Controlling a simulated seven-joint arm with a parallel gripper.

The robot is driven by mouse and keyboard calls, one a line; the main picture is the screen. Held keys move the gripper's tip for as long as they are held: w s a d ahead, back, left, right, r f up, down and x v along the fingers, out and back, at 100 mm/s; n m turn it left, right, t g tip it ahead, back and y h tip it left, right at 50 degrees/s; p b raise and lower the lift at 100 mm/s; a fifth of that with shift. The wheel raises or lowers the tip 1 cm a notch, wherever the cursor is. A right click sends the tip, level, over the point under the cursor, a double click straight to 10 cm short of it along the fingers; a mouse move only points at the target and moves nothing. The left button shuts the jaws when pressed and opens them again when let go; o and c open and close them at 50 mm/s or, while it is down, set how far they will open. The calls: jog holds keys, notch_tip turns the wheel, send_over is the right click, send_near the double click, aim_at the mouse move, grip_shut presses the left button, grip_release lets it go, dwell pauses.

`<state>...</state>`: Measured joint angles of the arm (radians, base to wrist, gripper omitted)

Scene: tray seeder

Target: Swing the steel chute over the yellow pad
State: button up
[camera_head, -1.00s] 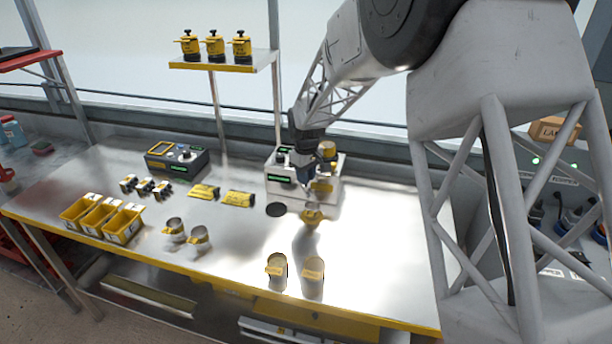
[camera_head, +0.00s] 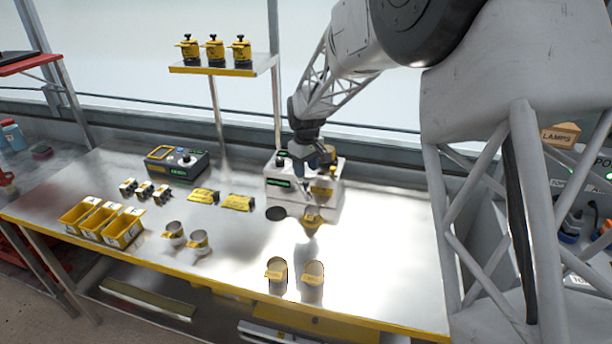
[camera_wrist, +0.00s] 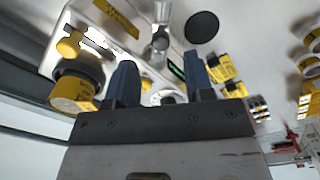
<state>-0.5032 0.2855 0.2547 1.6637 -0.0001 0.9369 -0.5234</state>
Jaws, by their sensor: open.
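The white seeder machine (camera_head: 280,190) stands at the back of the bench, right of centre. My gripper (camera_head: 320,162) is above it, fingers pointing down and partly lost against the machine. In the wrist view my two blue fingers (camera_wrist: 159,66) are apart with nothing gripped between them. A small shiny steel part (camera_wrist: 160,40), which looks like the chute, shows just beyond the fingertips at the machine's edge. A flat yellow patch (camera_wrist: 118,17), perhaps the pad, lies on the white machine. A yellow round hopper with a black top (camera_wrist: 73,92) is beside the left finger.
More cups (camera_head: 277,275) stand at the front edge. Yellow packets (camera_head: 238,202), a control box (camera_head: 176,163) and yellow bins (camera_head: 122,229) are left. The bench's front right is clear.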

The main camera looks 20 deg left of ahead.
aim_at(306, 182)
jog(key=shift+r, duration=1.75)
jog(key=shift+s+d+r, duration=0.15)
jog(key=shift+d+r, duration=0.1)
jog(key=shift+d, duration=0.2)
jog(key=s+d+r+m, duration=0.2)
jog(key=s+d+r, duration=0.2)
jog(key=s+d, duration=0.3)
jog(key=s+d+r+m+t, duration=0.15)
jog(key=s+d+r, duration=0.3)
jog(key=d, duration=0.55)
jog(key=s+d+r+m, duration=0.2)
jog(key=s+d+r, duration=0.2)
jog(key=s+d, duration=0.3)
jog(key=s+d+f+m, duration=0.1)
jog(key=s+d+m, duration=0.1)
jog(key=s+d, duration=0.3)
jog(key=s+d+f+m, duration=0.1)
jog(key=s+d, duration=0.4)
jog(key=s, duration=0.7)
jog(key=s+d+f+m+t, duration=0.1)
jog(key=s+d+m, duration=0.2)
jog(key=s+d, duration=0.3)
jog(key=s, duration=0.2)
jog(key=shift+s, duration=0.3)
